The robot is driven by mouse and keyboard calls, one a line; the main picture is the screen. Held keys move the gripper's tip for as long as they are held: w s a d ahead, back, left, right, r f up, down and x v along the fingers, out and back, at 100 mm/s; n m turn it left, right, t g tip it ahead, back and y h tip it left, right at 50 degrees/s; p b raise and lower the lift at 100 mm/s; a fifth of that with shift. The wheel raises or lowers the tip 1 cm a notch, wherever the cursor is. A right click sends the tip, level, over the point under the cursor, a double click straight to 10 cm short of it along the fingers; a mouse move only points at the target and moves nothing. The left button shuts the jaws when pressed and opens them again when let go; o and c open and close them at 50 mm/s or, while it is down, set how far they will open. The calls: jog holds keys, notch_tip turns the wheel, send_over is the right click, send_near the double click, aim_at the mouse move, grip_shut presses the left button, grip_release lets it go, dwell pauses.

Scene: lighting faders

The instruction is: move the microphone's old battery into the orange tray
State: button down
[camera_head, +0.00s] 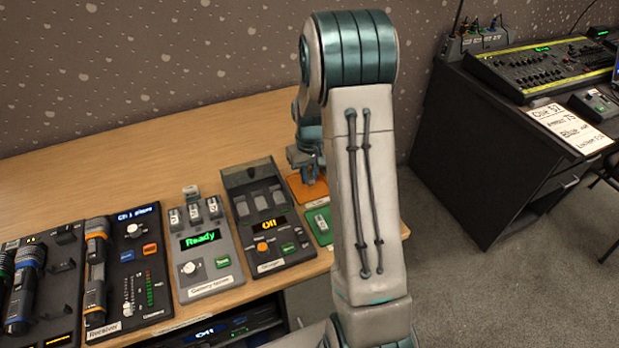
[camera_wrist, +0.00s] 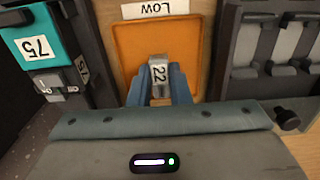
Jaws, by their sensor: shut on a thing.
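My gripper (camera_wrist: 160,90) is shut on a small grey battery labelled 22 (camera_wrist: 159,73) in the wrist view. The battery shows between the blue fingers, over the orange tray (camera_wrist: 191,37) with its LOW label. I cannot tell whether the battery touches the tray floor. In the head view my gripper (camera_head: 307,180) is over the same orange tray (camera_head: 318,189), and my arm hides part of it.
A charger reading Off (camera_head: 273,250) and a unit reading Ready (camera_head: 205,262) stand left. The table behind (camera_head: 130,165) is clear.

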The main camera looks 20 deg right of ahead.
aim_at(309, 177)
jog(key=shift+f, duration=0.9)
jog(key=shift+f, duration=0.1)
jog(key=c, duration=1.3)
grip_release()
jog(key=shift+c, duration=0.2)
notch_tip(309, 177, up, 12)
jog(key=s+a+r+t, duration=0.1)
jog(key=s+a+r, duration=0.1)
jog(key=s, duration=0.5)
jog(key=s+a+r, duration=0.3)
jog(key=s+a, duration=0.2)
jog(key=s, duration=0.3)
jog(key=s+a+r+t, duration=0.1)
jog(key=s+a, duration=0.3)
jog(key=s, duration=0.4)
jog(key=shift+r+t, duration=0.3)
jog(key=shift+r, duration=0.6)
